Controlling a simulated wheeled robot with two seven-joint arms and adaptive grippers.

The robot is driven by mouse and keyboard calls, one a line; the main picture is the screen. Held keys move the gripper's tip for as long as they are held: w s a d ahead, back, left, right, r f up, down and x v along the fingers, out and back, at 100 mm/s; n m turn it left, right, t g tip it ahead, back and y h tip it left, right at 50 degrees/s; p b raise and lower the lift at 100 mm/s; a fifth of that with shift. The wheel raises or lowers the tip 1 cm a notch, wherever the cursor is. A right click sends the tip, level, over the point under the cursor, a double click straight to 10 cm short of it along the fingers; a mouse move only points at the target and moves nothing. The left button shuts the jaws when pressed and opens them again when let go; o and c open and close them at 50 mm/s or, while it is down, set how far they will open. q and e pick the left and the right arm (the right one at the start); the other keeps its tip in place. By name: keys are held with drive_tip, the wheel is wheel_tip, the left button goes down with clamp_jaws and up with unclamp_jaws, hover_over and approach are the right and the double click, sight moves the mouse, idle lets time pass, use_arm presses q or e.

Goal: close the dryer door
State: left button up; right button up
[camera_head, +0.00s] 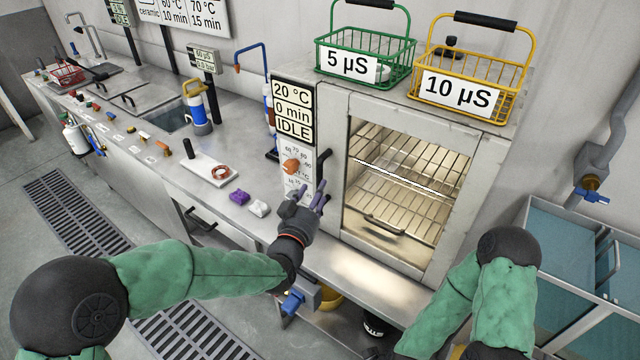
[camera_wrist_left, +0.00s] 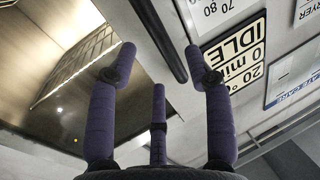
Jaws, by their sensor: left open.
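The dryer is the steel cabinet in the middle of the head view, with a lit rack inside. Its door (camera_head: 430,265) has a large window, and the wire shelves show through it. I cannot tell whether the door stands slightly ajar. The dark door handle (camera_head: 324,160) is upright beside the control panel; the handle (camera_wrist_left: 160,40) also crosses the left wrist view between the fingertips. My left gripper (camera_head: 306,197) is open and empty, with purple fingers, just below the handle and in front of the panel. My right gripper is out of view; only its arm shows at lower right.
The control panel (camera_head: 294,112) reads 20 °C, 0 min, IDLE. A green basket (camera_head: 365,70) and a yellow basket (camera_head: 470,95) stand on the dryer. The steel bench (camera_head: 165,178) at left carries small items.

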use_arm(q)
drive_tip(key=v, duration=0.5)
drive_tip(key=shift+s+a, duration=0.1)
drive_tip(key=shift+s, duration=0.25)
